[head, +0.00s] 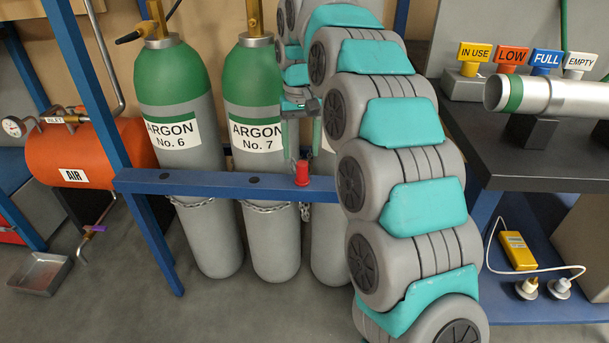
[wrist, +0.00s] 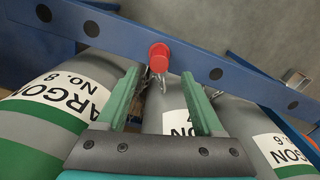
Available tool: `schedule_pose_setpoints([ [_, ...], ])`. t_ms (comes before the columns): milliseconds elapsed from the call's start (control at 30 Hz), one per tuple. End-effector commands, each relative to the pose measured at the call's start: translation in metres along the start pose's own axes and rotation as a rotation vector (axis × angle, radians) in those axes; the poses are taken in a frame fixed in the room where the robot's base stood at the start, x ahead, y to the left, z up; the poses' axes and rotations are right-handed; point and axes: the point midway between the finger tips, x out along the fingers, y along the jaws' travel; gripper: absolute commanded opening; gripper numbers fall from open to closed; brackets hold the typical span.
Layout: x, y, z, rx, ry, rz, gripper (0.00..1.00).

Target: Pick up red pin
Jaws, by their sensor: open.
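The red pin (head: 302,173) stands upright on the blue rail (head: 220,184) in front of the argon bottles. In the wrist view the pin (wrist: 158,57) shows at the upper middle, on the rail (wrist: 218,72), just beyond the fingertips and between their lines. My gripper (head: 303,152) hangs above and behind the pin in the head view, partly hidden by my arm. In the wrist view my gripper (wrist: 160,74) has its two green fingers spread apart with nothing between the tips. It does not touch the pin.
Argon bottles No. 6 (head: 180,110) and No. 7 (head: 255,110) stand close behind the rail, with chains around them. Blue posts and an orange air tank (head: 85,150) are at left. A dark bench (head: 540,150) with status tags and a pipe is at right.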

Motion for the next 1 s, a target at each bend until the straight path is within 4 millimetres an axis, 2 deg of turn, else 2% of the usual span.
schedule_pose_setpoints([
  [100, 0.010, 0.000, 0.002, -0.001, -0.004, 0.000, 0.69],
  [367, 0.022, 0.001, 0.003, -0.001, -0.002, 0.000, 0.69],
  [700, 0.063, 0.002, 0.005, 0.000, -0.004, 0.000, 0.69],
  [933, 0.065, 0.002, 0.004, 0.000, -0.001, 0.000, 0.69],
  [1000, 0.065, 0.002, 0.004, 0.000, -0.001, 0.000, 0.63],
])
